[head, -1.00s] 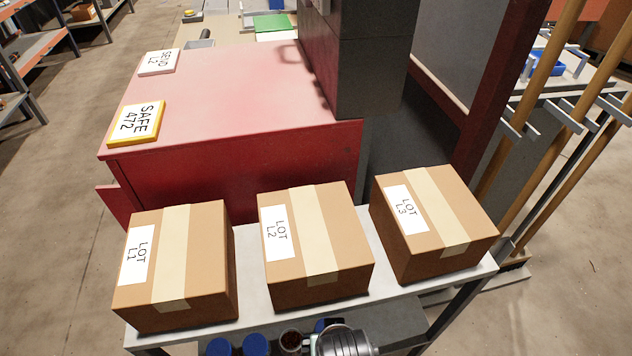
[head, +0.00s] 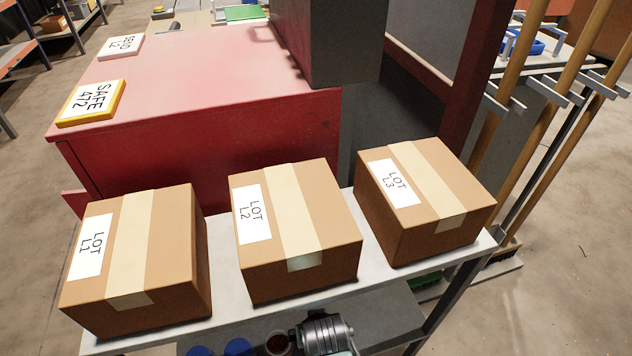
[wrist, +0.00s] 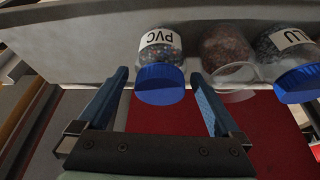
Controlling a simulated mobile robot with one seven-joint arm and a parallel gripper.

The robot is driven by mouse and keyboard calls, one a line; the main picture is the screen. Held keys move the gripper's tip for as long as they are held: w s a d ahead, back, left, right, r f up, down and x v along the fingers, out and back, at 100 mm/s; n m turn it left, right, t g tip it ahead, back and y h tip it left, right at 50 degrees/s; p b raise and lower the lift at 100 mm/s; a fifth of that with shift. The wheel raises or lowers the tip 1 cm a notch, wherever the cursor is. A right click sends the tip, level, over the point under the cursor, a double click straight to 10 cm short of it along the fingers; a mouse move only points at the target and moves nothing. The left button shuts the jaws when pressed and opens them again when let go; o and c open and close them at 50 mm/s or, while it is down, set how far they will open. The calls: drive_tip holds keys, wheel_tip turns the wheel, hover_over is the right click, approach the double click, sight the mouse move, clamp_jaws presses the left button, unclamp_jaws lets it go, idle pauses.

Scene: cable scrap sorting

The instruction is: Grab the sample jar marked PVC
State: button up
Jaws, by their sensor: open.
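The PVC sample jar (wrist: 161,48) shows in the wrist view, a clear jar of mixed coloured granules with a white label upside down and a blue lid (wrist: 161,84). It stands against a grey surface. My gripper (wrist: 158,77) is open, its two blue fingers on either side of the lid with a gap on each side. It holds nothing. In the head view my wrist (head: 325,332) shows at the bottom edge; the fingers and the PVC label are not visible there.
Right of the PVC jar are an open jar of reddish-brown bits (wrist: 226,48) and a blue-lidded jar with a label reading "LU" (wrist: 292,40), both close by. In the head view, boxes L1 (head: 180,250), L2 (head: 335,225) and L3 (head: 455,180) stand on a shelf (head: 225,299) above the jars.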

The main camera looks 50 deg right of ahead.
drive_tip(key=shift+c, duration=0.2)
drive_tip(key=shift+r, duration=0.1)
drive_tip(key=c, duration=1.2)
drive_tip(key=shift+c, duration=0.3)
drive_tip(key=shift+r, duration=0.1)
